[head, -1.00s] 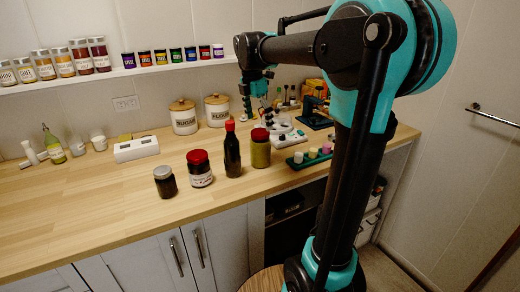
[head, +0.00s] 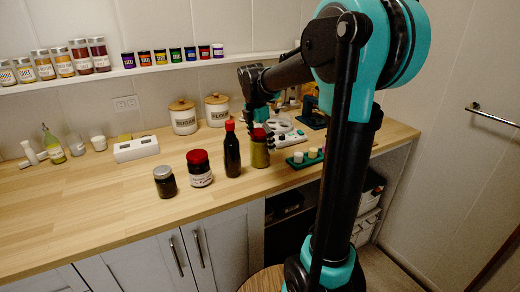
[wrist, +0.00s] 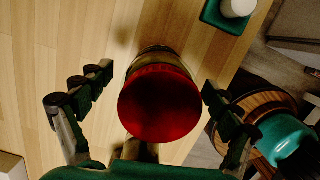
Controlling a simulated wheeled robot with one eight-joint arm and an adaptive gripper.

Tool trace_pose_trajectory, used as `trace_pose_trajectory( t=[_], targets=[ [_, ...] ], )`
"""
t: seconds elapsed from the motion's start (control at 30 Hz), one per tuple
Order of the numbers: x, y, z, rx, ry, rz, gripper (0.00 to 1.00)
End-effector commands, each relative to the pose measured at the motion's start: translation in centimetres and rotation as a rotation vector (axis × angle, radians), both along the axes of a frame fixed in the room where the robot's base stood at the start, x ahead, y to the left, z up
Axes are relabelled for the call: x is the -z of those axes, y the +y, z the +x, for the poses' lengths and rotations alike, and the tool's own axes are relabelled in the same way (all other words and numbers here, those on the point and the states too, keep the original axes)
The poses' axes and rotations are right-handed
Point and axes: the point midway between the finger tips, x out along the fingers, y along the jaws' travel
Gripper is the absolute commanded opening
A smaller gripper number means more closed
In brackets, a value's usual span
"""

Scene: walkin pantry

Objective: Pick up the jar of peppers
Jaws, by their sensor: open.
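A jar with a red lid and yellow-green contents (head: 260,155), which looks like the jar of peppers, stands upright near the counter's front edge. In the wrist view its red lid (wrist: 160,103) lies between my spread fingers, with a gap on both sides. My gripper (head: 262,131) is open and points down over the jar, with fingers around its top; it also shows in the wrist view (wrist: 157,82). The jar's lower body is mostly hidden by the lid in the wrist view.
A dark bottle with a red cap (head: 232,150) stands close left of the jar. Further left are a red-lidded jar with a white label (head: 201,179) and a dark jar (head: 165,185). A green tray (head: 303,161) lies to the right. The front left counter is clear.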

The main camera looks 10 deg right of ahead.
Motion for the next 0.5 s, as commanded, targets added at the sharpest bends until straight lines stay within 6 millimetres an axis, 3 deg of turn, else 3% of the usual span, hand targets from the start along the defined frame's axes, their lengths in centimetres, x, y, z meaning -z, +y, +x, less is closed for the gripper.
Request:
trace_pose_trajectory(
  t=[0.07, 0.5],
  targets=[
    [-0.01, 0.00, 0.00, 0.000, 0.000, 0.000, 0.88],
    [-0.03, 0.00, 0.00, 0.000, 0.000, 0.000, 0.33]
  ],
)
